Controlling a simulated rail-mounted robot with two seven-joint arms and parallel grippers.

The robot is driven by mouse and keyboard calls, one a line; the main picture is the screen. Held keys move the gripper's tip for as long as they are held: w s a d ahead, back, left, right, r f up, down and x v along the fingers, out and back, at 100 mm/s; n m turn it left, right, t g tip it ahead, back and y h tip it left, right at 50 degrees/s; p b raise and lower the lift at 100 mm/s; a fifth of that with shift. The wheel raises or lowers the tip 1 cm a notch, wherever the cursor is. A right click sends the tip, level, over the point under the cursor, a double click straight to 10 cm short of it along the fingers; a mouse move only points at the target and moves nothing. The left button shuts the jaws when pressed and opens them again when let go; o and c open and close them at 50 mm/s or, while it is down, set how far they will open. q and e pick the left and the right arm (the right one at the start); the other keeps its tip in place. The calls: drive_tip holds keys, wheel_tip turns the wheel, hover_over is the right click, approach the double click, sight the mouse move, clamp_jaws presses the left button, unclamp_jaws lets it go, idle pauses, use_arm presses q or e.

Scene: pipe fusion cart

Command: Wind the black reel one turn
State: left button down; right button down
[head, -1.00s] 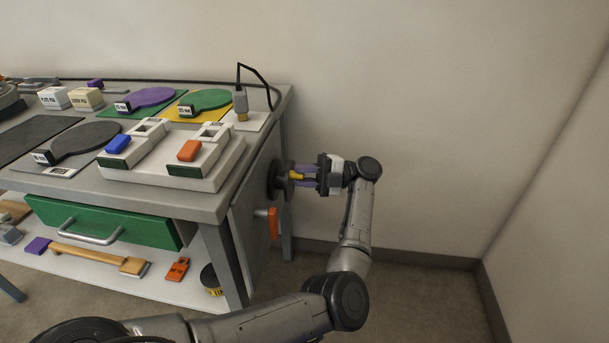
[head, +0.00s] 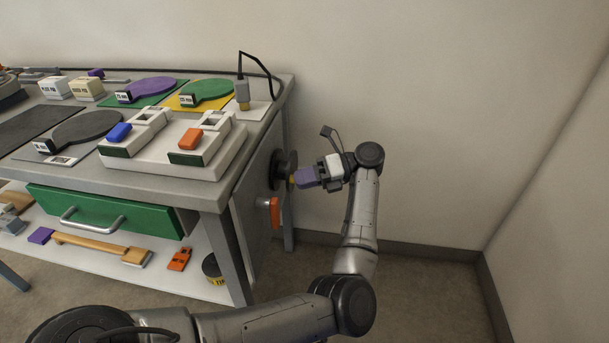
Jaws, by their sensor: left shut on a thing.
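The black reel (head: 278,170) is mounted on the grey end panel of the cart, at its right side. A small yellow handle (head: 291,182) sticks out from the reel. My left gripper (head: 296,180) has purple fingers and is shut on this handle, to the right of the reel. The fingers hide most of the handle. My right gripper is not in view.
An orange-red handle (head: 274,211) is on the end panel just below the reel. The cart top (head: 190,190) carries paddles, blocks and a white stand. The floor and wall to the right are clear.

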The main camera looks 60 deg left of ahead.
sight(293, 187)
use_arm(q)
drive_tip(key=n, duration=0.1)
drive_tip(key=f+n+t, duration=0.1)
drive_tip(key=shift+f+n+t+y, duration=0.1)
drive_tip(key=shift+n+t+y, duration=0.2)
drive_tip(key=shift+n, duration=0.1)
drive_tip(key=n+t, duration=0.1)
drive_tip(key=f+n+y, duration=0.1)
drive_tip(key=n, duration=0.1)
drive_tip(key=shift+a+f+t+y, duration=0.1)
drive_tip(key=shift+f+t+y, duration=0.1)
drive_tip(key=shift+t+y, duration=0.15)
drive_tip(key=n, duration=0.1)
drive_tip(key=f+n+t+y, duration=0.1)
drive_tip(key=shift+w+a+n, duration=0.3)
drive_tip(key=n, duration=0.1)
drive_tip(key=n+t+y, duration=0.1)
drive_tip(key=a+n+y, duration=0.1)
drive_tip(key=shift+w+f, duration=0.35)
drive_tip(key=shift+w+a+r+n+y, duration=0.4)
drive_tip(key=shift+n+y, duration=0.6)
drive_tip(key=shift+n, duration=1.1)
drive_tip(key=shift+w+a+r+n+y, duration=0.1)
drive_tip(key=shift+w+a+n+y, duration=0.75)
drive_tip(key=shift+n, duration=1.25)
drive_tip(key=shift+w+a+r+n+y, duration=0.3)
drive_tip(key=shift+n+y, duration=0.9)
drive_tip(key=shift+n, duration=0.9)
drive_tip(key=shift+s+a, duration=0.1)
drive_tip(key=shift+s, duration=0.05)
